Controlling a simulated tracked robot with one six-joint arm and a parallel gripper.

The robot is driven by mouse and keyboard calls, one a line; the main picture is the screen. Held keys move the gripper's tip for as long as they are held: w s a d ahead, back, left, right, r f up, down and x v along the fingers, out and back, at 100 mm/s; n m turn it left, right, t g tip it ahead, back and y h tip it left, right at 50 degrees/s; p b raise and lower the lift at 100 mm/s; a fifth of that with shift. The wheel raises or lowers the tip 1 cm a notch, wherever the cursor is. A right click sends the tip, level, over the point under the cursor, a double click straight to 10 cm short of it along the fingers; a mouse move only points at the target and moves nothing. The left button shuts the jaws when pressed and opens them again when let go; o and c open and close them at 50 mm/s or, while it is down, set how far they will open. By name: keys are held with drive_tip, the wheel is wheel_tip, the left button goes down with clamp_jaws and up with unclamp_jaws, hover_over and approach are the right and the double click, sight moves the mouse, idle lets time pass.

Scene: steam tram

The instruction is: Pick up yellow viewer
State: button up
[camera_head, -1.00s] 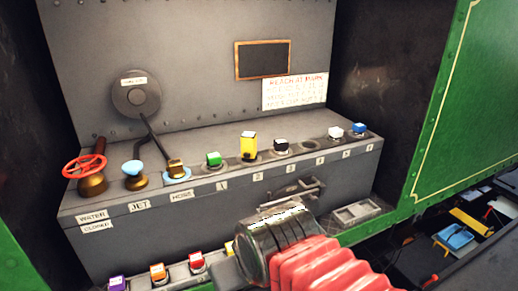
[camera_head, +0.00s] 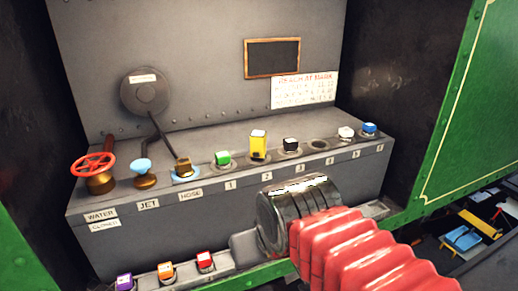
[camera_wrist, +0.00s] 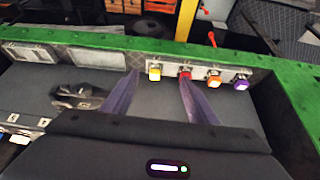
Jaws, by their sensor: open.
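Two yellow pieces show. A tall yellow block (camera_head: 258,145) with a pale top stands in a round socket on the upper ledge, above label 2. A small yellow-topped piece (camera_wrist: 154,73) sits on the lower shelf in the wrist view, beside a red one (camera_wrist: 184,72). I cannot tell which is the viewer. My gripper (camera_wrist: 160,76) is open and empty. In the wrist view the small yellow piece appears between its fingertips, and the right fingertip overlaps the red piece. In the head view my wrist and red sleeve hide that small piece and the fingertips.
The upper ledge also holds a red valve wheel (camera_head: 93,166), a green block (camera_head: 222,157), a black one (camera_head: 290,145), a white one (camera_head: 346,132) and a blue one (camera_head: 369,129). Purple (camera_head: 125,281) and orange (camera_head: 166,271) pieces line the lower shelf. A green edge (camera_wrist: 110,43) borders it.

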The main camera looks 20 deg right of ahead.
drive_tip(key=w+d+r+m+g+h, duration=0.1)
drive_tip(key=w+d+r+m, duration=0.25)
drive_tip(key=w+r, duration=1)
drive_tip(key=m+h, duration=0.1)
drive_tip(key=m, duration=0.2)
approach(257, 135)
drive_tip(key=shift+w+a+r+g, duration=0.3)
drive_tip(key=shift+r+g, duration=0.1)
drive_tip(key=shift+r, duration=0.2)
drive_tip(key=shift+x, duration=4.35)
drive_tip(key=shift+d, duration=0.15)
drive_tip(key=shift+x, duration=2.55)
drive_tip(key=shift+s+d, duration=0.15)
drive_tip(key=shift+s, duration=0.05)
